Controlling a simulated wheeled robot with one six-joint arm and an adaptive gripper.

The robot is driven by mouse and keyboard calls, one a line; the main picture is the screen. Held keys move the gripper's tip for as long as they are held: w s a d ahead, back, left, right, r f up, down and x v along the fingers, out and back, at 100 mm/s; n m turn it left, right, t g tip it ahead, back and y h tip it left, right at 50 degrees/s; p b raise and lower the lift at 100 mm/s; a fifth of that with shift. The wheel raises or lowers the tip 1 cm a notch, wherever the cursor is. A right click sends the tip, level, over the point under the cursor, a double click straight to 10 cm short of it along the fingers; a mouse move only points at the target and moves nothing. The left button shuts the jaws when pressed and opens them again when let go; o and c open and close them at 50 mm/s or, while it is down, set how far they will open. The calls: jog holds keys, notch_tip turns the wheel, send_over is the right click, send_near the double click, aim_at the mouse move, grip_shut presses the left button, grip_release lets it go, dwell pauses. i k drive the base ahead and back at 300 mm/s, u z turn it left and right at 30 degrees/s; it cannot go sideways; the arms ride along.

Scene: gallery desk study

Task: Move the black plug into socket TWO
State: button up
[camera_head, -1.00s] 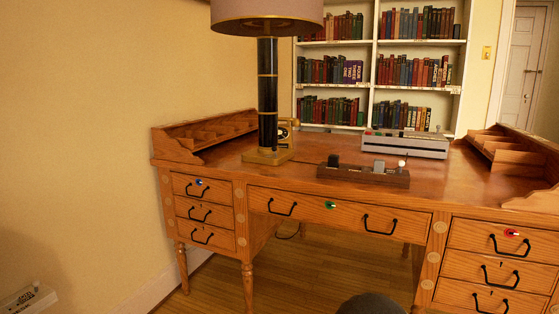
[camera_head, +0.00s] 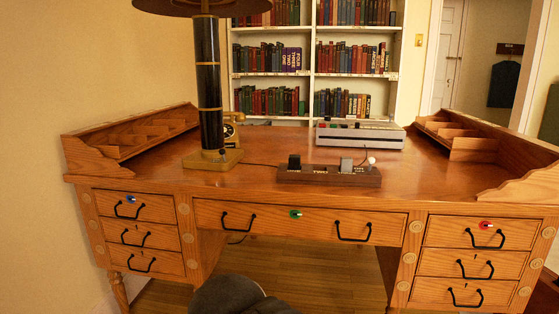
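The black plug (camera_head: 294,162) stands upright at the left end of a dark brown socket strip (camera_head: 330,178) on the desk top. Small lettering on the strip right of the black plug seems to read TWO (camera_head: 320,170), and no plug stands there. A grey plug (camera_head: 346,165) stands right of that spot, and a white, round-topped piece (camera_head: 371,161) is near the right end. My gripper is not in view. A dark rounded part at the bottom edge seems to be my own arm.
The wooden desk (camera_head: 440,180) carries a tall lamp (camera_head: 209,85) and a brass telephone (camera_head: 232,120) on the left. A grey device (camera_head: 360,134) stands behind the strip. Wooden organizers (camera_head: 130,140) stand at both sides. The desk top before the strip is clear.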

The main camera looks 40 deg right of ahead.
aim_at(327, 176)
jog(key=z, duration=0.5)
jog(key=i, duration=0.85)
jog(key=z, duration=0.65)
